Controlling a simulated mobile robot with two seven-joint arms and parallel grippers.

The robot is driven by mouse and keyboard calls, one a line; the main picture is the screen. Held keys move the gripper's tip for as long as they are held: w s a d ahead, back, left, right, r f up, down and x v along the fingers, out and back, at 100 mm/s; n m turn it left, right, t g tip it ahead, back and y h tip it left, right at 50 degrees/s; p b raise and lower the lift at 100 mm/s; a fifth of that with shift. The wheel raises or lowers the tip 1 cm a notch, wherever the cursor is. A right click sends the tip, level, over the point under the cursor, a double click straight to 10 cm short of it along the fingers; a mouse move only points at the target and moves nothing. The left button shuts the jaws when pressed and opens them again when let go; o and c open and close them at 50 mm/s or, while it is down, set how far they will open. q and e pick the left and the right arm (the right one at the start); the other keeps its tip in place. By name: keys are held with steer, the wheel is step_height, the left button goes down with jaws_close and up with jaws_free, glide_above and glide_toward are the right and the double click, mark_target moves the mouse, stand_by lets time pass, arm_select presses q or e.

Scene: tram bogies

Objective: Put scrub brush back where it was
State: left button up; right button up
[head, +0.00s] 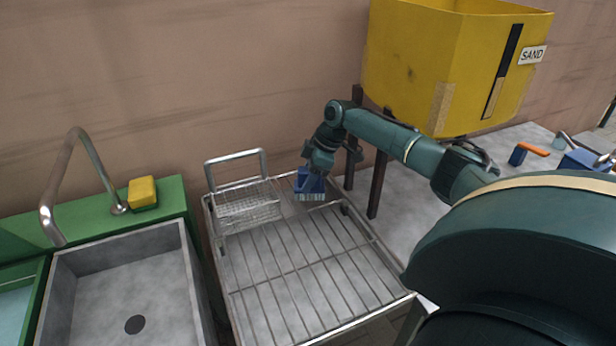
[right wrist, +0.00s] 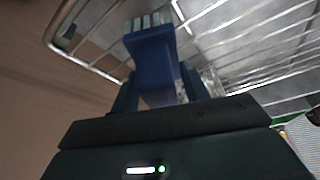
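The scrub brush (head: 309,184) is blue with pale bristles. My right gripper (head: 316,166) is shut on it above the back right corner of the wire rack (head: 290,262), just right of the wire basket (head: 247,207). The bristles point down in the head view; I cannot tell whether they touch the rack. In the right wrist view the brush's blue body (right wrist: 152,52) sits between the two fingers (right wrist: 160,92), with the rack's bars beyond it. My left gripper is not in view.
A grey sink (head: 135,290) with a tap and a yellow sponge (head: 142,192) is at left. A yellow sand bin (head: 440,70) on dark legs stands behind my right arm. An orange-and-blue tool (head: 528,151) lies at far right. The rack's middle is clear.

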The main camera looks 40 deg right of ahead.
steer(key=shift+o, duration=0.4)
steer(key=shift+r, duration=0.1)
steer(key=v, duration=1.2)
steer(key=shift+w+a, duration=0.1)
